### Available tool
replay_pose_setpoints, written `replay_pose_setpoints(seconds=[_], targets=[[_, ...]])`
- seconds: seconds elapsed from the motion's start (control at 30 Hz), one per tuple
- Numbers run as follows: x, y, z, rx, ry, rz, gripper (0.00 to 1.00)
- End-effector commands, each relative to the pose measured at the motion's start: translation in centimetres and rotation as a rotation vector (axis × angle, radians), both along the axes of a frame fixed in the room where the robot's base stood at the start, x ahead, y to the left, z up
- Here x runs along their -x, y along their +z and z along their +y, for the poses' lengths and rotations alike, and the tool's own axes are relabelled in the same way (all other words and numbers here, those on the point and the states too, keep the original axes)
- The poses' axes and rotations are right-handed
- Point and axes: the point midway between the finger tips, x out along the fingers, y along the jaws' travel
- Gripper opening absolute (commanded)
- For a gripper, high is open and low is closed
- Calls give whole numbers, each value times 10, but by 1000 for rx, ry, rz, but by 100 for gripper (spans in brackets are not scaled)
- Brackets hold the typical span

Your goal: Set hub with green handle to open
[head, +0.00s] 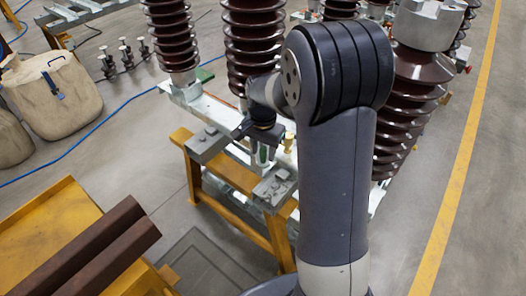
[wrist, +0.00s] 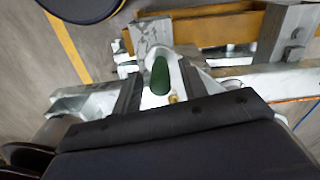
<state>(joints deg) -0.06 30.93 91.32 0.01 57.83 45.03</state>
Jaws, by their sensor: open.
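The green handle (wrist: 160,76) shows in the wrist view as a rounded dark green grip on a pale metal hub (wrist: 150,101). My gripper (wrist: 161,84) is open, with one dark finger on each side of the handle. A gap seems to show beside the handle; contact cannot be told. In the head view my gripper (head: 262,137) points down at the frame's metal beam, and a small part of the green handle (head: 263,154) shows just below it. My arm hides much of the hub there.
The hub sits on a yellow trestle (head: 235,177) with grey metal blocks (head: 274,188). Tall brown ribbed insulators (head: 253,40) stand close behind and right of my arm. Beige bags (head: 55,95) and a yellow stand with brown beams (head: 85,250) are at left.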

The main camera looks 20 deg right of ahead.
Motion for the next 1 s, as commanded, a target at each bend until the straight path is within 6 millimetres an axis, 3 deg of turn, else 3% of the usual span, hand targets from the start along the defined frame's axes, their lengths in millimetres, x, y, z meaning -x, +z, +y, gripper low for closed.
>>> replay_pose_setpoints(seconds=[0.17, 0.43, 0.9, 1.0], targets=[[0, -11, 0, 1, 0, -1, 41], [0, -12, 0, 0, 0, -1, 40], [0, -11, 0, 0, 0, -1, 2], [0, -11, 0, 0, 0, -1, 0]])
